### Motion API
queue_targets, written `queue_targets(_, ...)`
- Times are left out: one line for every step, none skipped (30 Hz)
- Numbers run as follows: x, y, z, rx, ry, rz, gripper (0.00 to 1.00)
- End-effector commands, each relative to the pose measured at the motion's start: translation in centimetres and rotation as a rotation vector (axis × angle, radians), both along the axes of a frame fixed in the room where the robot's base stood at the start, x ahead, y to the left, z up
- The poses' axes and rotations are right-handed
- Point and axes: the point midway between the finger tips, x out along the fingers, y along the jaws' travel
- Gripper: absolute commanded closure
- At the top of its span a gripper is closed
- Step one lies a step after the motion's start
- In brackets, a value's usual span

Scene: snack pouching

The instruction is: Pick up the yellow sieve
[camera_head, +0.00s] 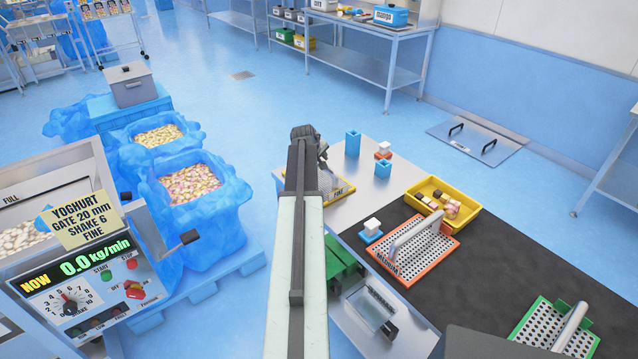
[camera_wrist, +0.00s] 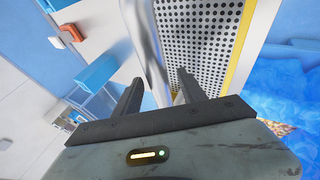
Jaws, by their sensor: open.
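The yellow sieve (camera_head: 343,191) is a perforated metal plate with a yellow rim, lying on the light table top just past the end of my arm. My arm hides its left part in the head view. In the wrist view its perforated plate (camera_wrist: 208,40) and yellow edge fill the upper right. Its pale upright handle (camera_wrist: 143,45) runs down toward the space between my fingers. My gripper (camera_wrist: 157,78) is open, its two dark fingers apart on either side of the handle's near end. I cannot tell whether either finger touches it. My gripper is small and dark in the head view (camera_head: 320,148).
An orange sieve (camera_head: 440,250) and a green sieve (camera_head: 525,325) lie on the dark mat (camera_head: 510,265). A yellow tray (camera_head: 470,213) holds small blocks. Blue-lined bins (camera_head: 225,210) stand left of my arm.

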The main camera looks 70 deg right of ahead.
Motion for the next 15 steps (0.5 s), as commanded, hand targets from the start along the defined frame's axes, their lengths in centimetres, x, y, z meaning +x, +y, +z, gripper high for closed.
queue_targets(0.00, -0.06, -0.07, 0.000, 0.000, 0.000, 0.51)
queue_targets(-0.01, -0.02, 0.04, 0.000, 0.000, 0.000, 0.51)
queue_targets(-0.02, 0.01, 0.11, 0.000, 0.000, 0.000, 0.51)
queue_targets(-0.02, 0.01, 0.12, 0.000, 0.000, 0.000, 0.51)
queue_targets(-0.03, 0.01, 0.12, 0.000, 0.000, 0.000, 0.51)
queue_targets(-0.03, 0.02, 0.13, 0.000, 0.000, 0.000, 0.62)
queue_targets(-0.03, 0.02, 0.13, 0.000, 0.000, 0.000, 0.71)
queue_targets(-0.03, 0.02, 0.13, 0.000, 0.000, 0.000, 0.79)
queue_targets(-0.05, 0.02, 0.14, 0.000, 0.000, 0.000, 0.90)
queue_targets(-0.05, 0.02, 0.14, 0.000, 0.000, 0.000, 0.99)
queue_targets(-0.05, 0.02, 0.14, 0.000, 0.000, 0.000, 1.00)
queue_targets(-0.05, 0.02, 0.14, 0.000, 0.000, 0.000, 1.00)
queue_targets(-0.05, 0.02, 0.14, 0.000, 0.000, 0.000, 1.00)
queue_targets(-0.06, 0.01, 0.14, 0.000, 0.000, 0.000, 1.00)
queue_targets(-0.06, 0.01, 0.14, 0.000, 0.001, -0.001, 1.00)
